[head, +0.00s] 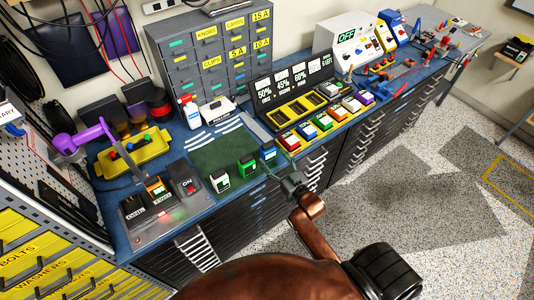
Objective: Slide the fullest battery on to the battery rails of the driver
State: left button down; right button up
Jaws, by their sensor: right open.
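Three small box-shaped blocks that look like batteries stand in a row on the blue bench by the green mat (212,152). A purple-handled tool (85,139), possibly the driver, is at the left beside a yellow holder (133,154). Its rails cannot be made out. My left gripper is not in view.
A black panel with percentage readouts (292,82) stands behind a row of coloured blocks (323,121). A grey drawer cabinet (215,55) stands at the back.

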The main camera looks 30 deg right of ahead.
aim_at(270, 154)
jog(key=w, duration=0.5)
jog(key=shift+w+f, duration=0.15)
jog(key=shift+f, duration=0.1)
jog(key=c, duration=1.6)
jog(key=shift+r, duration=0.1)
jog(key=shift+c, duration=0.4)
jog(key=shift+r, duration=0.1)
